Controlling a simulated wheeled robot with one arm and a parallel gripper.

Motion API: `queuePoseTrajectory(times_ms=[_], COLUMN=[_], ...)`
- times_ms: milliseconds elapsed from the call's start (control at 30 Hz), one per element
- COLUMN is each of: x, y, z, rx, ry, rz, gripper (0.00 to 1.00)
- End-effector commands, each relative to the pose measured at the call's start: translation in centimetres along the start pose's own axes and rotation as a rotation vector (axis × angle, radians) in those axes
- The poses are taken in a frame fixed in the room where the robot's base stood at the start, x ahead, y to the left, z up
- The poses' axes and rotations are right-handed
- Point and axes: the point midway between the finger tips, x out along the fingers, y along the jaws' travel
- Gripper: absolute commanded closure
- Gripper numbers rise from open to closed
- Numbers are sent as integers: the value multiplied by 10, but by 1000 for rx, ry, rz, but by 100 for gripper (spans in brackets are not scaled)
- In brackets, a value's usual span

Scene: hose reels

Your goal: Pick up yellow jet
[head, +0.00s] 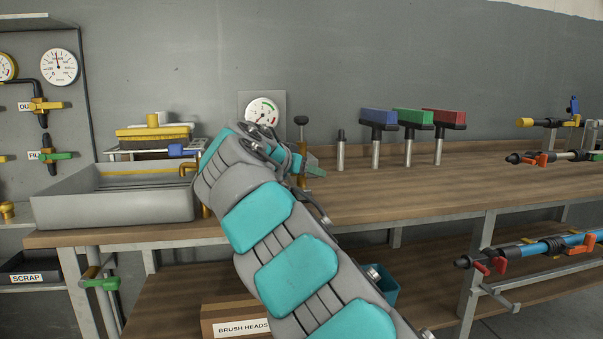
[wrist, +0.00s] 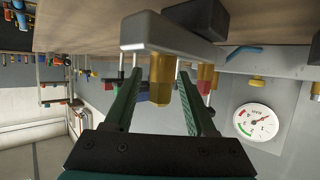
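The yellow jet (wrist: 160,80) is a short brass-yellow cylinder at the centre of the wrist view, which is upside down. It is up against a grey bar-like block (wrist: 170,38). My gripper (wrist: 157,77) has its two dark green fingers apart, one on each side of the jet. A gap seems to show between the jet and each finger; I cannot tell how deep the jet lies between them. In the head view my arm hides the jet and most of my gripper; a bit of green finger shows past the arm.
A pressure gauge (head: 263,112) is on the wall behind my arm. Upright brush tools with blue (head: 378,116), green (head: 412,117) and red (head: 444,117) heads stand to the right. A grey sink tray (head: 115,208) is at left. The workbench (head: 400,190) is clear at front right.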

Motion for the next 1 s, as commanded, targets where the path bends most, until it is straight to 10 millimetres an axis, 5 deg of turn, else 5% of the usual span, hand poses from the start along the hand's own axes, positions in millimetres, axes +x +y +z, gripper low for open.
queuePoseTrajectory(times_ms=[467,1000], x=[0,-1], y=[0,0], z=[0,0], rx=[0,0], ry=[0,0], rz=[0,0], gripper=[99,100])
